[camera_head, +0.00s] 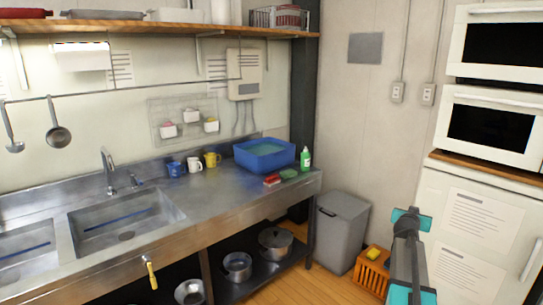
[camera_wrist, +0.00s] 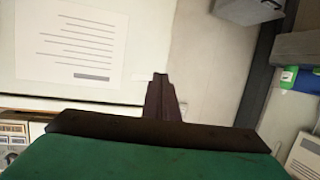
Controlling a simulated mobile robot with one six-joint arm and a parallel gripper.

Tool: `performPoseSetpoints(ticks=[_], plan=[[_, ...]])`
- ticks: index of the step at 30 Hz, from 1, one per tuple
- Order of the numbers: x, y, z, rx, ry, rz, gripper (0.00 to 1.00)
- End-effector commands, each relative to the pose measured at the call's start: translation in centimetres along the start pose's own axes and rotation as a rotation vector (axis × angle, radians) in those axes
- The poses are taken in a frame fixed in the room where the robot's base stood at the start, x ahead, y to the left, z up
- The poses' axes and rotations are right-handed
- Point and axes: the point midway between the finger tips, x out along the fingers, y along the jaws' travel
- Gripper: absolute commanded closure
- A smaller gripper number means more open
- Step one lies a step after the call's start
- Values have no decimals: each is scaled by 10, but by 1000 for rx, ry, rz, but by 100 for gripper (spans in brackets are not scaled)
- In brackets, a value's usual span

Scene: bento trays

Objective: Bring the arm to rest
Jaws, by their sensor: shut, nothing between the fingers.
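My gripper (camera_wrist: 160,80) shows in the wrist view as dark fingers pressed together, pointing away from the green palm. It is shut and empty, with nothing touching it. Part of my arm, grey with teal joints, shows at the lower right in the head view, in front of the white fridge (camera_head: 465,225). The gripper's fingers cannot be made out clearly there. In the wrist view the fingers lie in front of a white surface with a printed sheet (camera_wrist: 75,42).
A steel counter (camera_head: 215,200) with sinks runs along the left. A blue tub (camera_head: 264,155), mugs and a green bottle (camera_head: 305,158) stand on it. A grey bin (camera_head: 342,232) and an orange crate (camera_head: 369,275) are on the floor left of my arm. Two white ovens are at upper right.

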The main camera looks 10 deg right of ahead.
Motion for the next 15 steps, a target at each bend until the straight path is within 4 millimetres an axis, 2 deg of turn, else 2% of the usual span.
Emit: performPoseSetpoints(ticks=[1,3,8,15], plan=[[-3,-19,21,-6,-25,-20,100],[-6,-41,48,-11,-58,-42,100],[-19,-88,112,-32,-140,-88,100],[-51,-147,212,-75,-274,-147,100]])
